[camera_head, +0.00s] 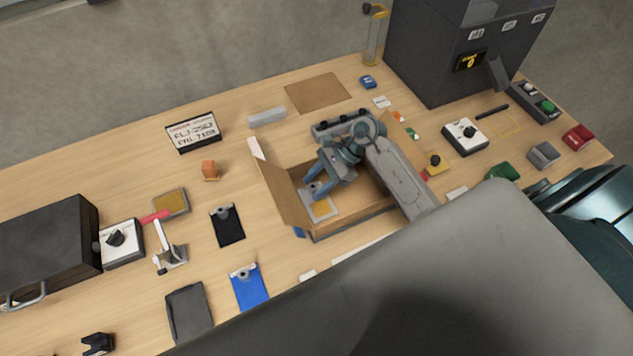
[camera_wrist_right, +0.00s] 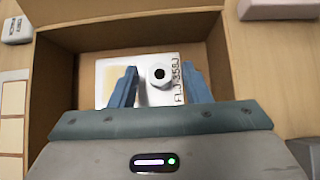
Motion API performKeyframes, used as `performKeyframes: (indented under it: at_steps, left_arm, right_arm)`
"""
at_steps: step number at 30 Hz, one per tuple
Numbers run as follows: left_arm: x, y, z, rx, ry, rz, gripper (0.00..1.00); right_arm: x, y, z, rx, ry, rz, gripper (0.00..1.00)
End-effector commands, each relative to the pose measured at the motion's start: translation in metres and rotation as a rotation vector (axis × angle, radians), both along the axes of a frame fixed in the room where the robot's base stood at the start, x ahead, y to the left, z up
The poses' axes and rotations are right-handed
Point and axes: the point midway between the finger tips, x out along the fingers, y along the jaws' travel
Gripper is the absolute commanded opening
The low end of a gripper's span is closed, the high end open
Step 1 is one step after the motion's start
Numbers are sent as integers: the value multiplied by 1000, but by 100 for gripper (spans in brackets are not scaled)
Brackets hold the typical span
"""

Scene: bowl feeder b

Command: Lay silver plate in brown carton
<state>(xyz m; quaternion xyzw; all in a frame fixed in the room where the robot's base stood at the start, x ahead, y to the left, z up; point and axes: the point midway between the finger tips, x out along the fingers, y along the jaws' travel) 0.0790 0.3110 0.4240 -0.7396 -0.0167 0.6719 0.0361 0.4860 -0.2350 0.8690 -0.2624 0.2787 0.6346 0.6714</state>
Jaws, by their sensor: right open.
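The silver plate (camera_wrist_right: 108,74) lies flat on the bottom of the open brown carton (camera_wrist_right: 60,80) in the right wrist view. It has a round knob, a yellowish square and printed lettering. In the head view the plate (camera_head: 320,209) shows inside the carton (camera_head: 285,200), toward its left side. My right gripper (camera_wrist_right: 158,86) is open, with its blue fingers on either side of the knob; I cannot tell whether they touch it. In the head view my right gripper (camera_head: 315,192) reaches down into the carton. My left gripper is not in view.
A black plate (camera_head: 228,228) and a blue plate (camera_head: 249,290) lie left of the carton. A sign (camera_head: 193,133) stands behind them. A dark machine (camera_head: 450,50) stands at the back right. A black case (camera_head: 45,250) is at the far left. The carton's flaps stand out around its opening.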

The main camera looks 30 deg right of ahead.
Motion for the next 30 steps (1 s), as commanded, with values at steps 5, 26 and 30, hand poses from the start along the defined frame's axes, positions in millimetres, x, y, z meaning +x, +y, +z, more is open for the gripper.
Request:
performKeyframes:
  at_steps: [5,26,30]
  left_arm:
    - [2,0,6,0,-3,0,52]
    - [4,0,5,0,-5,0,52]
    - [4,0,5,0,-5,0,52]
  right_arm:
    - [0,-3,6,-2,-1,0,43]
    - [-5,-84,86,-1,0,0,43]
    - [-5,-85,88,0,0,0,43]
